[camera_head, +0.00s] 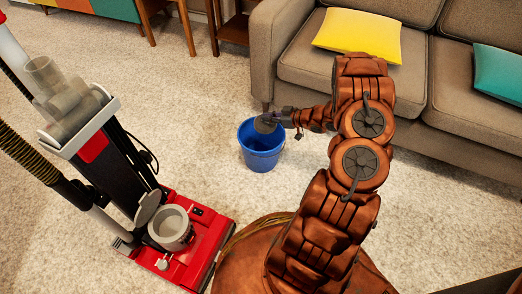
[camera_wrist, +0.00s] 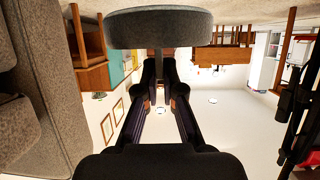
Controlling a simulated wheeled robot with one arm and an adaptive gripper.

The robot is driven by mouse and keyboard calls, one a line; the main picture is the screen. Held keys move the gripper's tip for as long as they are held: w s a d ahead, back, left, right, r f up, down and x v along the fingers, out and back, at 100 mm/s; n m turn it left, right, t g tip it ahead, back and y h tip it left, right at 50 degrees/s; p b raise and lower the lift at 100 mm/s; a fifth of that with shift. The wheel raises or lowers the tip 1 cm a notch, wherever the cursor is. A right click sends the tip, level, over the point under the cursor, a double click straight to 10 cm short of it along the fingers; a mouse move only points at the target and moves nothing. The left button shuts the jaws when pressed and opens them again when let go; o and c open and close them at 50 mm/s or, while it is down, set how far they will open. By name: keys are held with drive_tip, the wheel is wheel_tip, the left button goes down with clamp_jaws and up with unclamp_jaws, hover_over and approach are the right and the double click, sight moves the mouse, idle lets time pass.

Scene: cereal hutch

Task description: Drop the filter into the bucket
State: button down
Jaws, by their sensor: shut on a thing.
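The filter (camera_head: 265,123) is a round grey disc, and it shows large at the top of the wrist view (camera_wrist: 160,29). My gripper (camera_head: 281,117) is shut on the filter's narrow stem, and its dark fingers (camera_wrist: 159,70) reach up to the disc in the wrist view. The blue bucket (camera_head: 261,154) stands upright on the carpet. In the head view the filter overlaps the bucket's opening near the top rim; its exact height above the rim is hard to tell. The bucket's bottom inside is partly hidden.
A red and black vacuum cleaner (camera_head: 186,245) with an open grey cup (camera_head: 171,225) stands at the left. A brown sofa (camera_head: 292,70) with yellow (camera_head: 358,35) and teal (camera_head: 500,73) cushions is behind. Carpet (camera_head: 190,120) around the bucket is clear.

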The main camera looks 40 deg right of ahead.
drive_tip(key=c, duration=1.2)
unclamp_jaws()
drive_tip(key=v, duration=1.2)
drive_tip(key=shift+a, duration=0.1)
